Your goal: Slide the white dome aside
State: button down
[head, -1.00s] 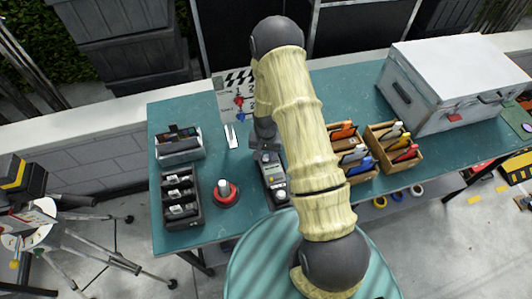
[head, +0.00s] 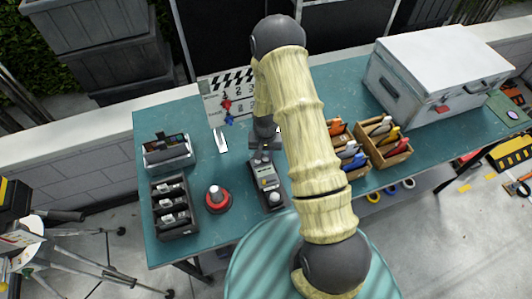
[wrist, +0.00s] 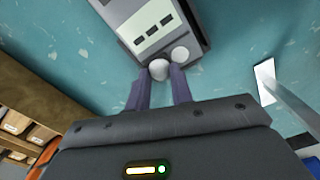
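A grey control box (head: 267,184) lies on the teal table. In the wrist view, the box (wrist: 148,22) has a pale panel with dark slots and two white round knobs near its close end. One of these, a small white dome (wrist: 158,69), sits between the tips of my gripper (wrist: 159,74). The other white knob (wrist: 180,53) is just beyond the right fingertip. The fingers stand close on both sides of the dome; whether they press on it I cannot tell. In the head view my gripper (head: 262,146) is at the box's far end, its fingertips hidden.
A black tray (head: 174,206) and a grey bin (head: 168,152) are farther left. Wooden bins (head: 385,146) and a white case (head: 436,75) are at right. A clapperboard (head: 230,95) stands behind.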

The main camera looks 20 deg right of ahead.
aim_at(266, 156)
jog(key=c, duration=1.2)
grip_release()
jog(key=shift+c, duration=0.2)
jog(key=shift+r, duration=0.1)
jog(key=shift+w+d+r, duration=0.1)
jog(key=shift+r, duration=0.5)
notch_tip(266, 156, up, 16)
jog(key=b, duration=0.4)
jog(key=s+r+n+t, duration=0.1)
jog(key=s+r, duration=0.2)
jog(key=s, duration=0.4)
jog(key=s+r+n+t, duration=0.1)
jog(key=s+r+n, duration=0.1)
jog(key=s, duration=0.6)
jog(key=shift+d+r+n+t, duration=0.15)
jog(key=shift+r+n+t, duration=0.15)
jog(key=shift+r, duration=0.6)
